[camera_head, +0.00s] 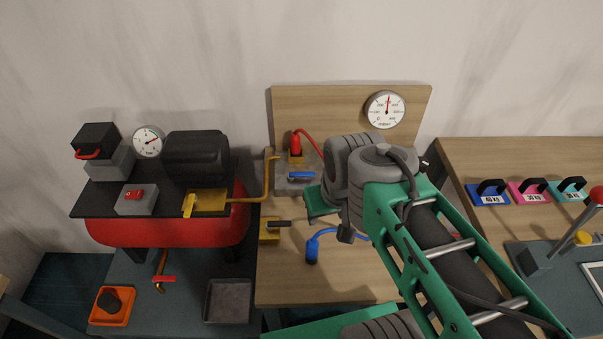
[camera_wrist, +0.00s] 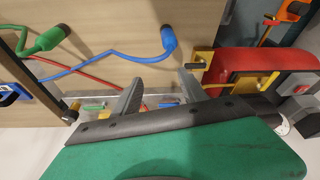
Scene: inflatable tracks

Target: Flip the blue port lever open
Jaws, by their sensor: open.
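The blue lever (camera_head: 301,176) lies flat across the front of a grey port block (camera_head: 283,187) at the back of the wooden bench. A red plug (camera_head: 296,145) with a red hose stands in the block. My gripper (camera_wrist: 158,88) is open and empty, its two grey fingers apart and pointing at the bench. In the head view its green body is just right of the block, with the fingers hidden. In the wrist view a small blue piece, probably the lever, shows beyond the gripper between the fingers; contact cannot be told.
A blue hose connector (camera_head: 312,250) lies on the bench, also seen in the wrist view (camera_wrist: 168,38), with a green connector (camera_wrist: 48,38) farther left. A yellow block (camera_head: 270,230) and red compressor tank (camera_head: 165,232) are left. A gauge (camera_head: 385,109) is on the backboard.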

